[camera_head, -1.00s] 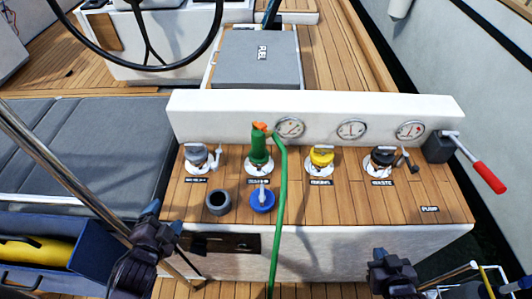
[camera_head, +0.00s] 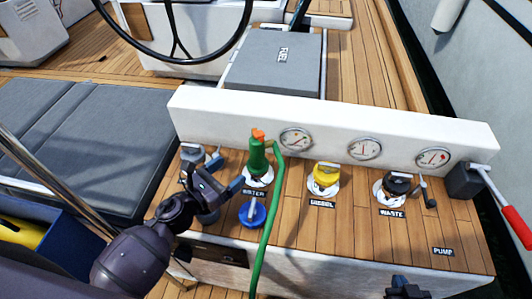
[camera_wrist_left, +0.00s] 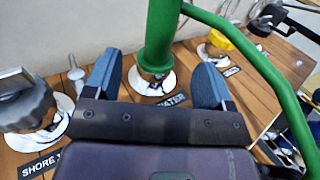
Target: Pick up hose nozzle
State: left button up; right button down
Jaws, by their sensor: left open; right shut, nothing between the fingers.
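The green hose nozzle (camera_head: 257,158) with an orange tip stands upright on a white deck fitting (camera_head: 259,179) behind the WATER label. A green hose (camera_head: 268,220) curves from its top down to the front. My left gripper (camera_head: 227,172) is open just to the left of the nozzle. In the left wrist view the nozzle (camera_wrist_left: 160,38) shows upright beyond and between the two open fingers (camera_wrist_left: 158,78), apart from both; its top is out of frame. My right gripper (camera_head: 404,284) is shut and empty at the bottom edge, mostly cut off.
A blue cap (camera_head: 252,213) lies in front of the nozzle. A grey cap fitting (camera_wrist_left: 30,105) stands left. Yellow (camera_head: 326,176) and black (camera_head: 397,184) caps sit to the right. A white gauge panel (camera_head: 225,122) stands behind. A red-handled lever (camera_head: 516,225) is far right.

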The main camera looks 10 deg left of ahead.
aim_at(252, 155)
jog(key=shift+w, duration=0.1)
jog(key=shift+r, duration=0.1)
pick_arm(q)
jog(key=x, duration=0.5)
jog(key=shift+w+d, duration=0.1)
jog(key=shift+w, duration=0.05)
jog(key=shift+p+x, duration=0.5)
jog(key=shift+x, duration=2.3)
pick_arm(e)
jog(key=shift+w+r, duration=0.15)
jog(key=shift+r, duration=0.45)
